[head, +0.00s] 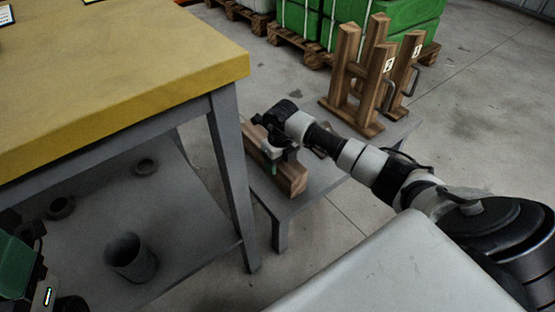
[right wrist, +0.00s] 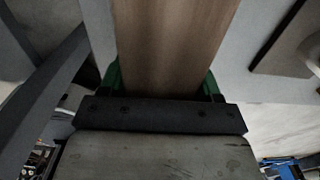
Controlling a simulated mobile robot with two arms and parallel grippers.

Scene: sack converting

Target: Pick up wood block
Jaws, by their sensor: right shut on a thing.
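The wood block (head: 290,178) is a long brown block on the low grey table (head: 318,187), close to the leg of the yellow-topped table. My right gripper (head: 273,165) reaches it from above and is shut on it. In the right wrist view the wood block (right wrist: 170,45) runs between the green fingers of my right gripper (right wrist: 160,82). The fingertips are mostly hidden. I cannot tell whether the block touches the tabletop. My left gripper is not clearly in view; only dark and green parts show at the lower left edge of the head view.
The yellow-topped table (head: 120,75) stands close on the left, its grey leg (head: 232,170) beside the block. Wooden stands (head: 365,85) are at the back of the low table. Green sacks (head: 390,25) on pallets lie behind. A grey cup (head: 130,258) is on the lower shelf.

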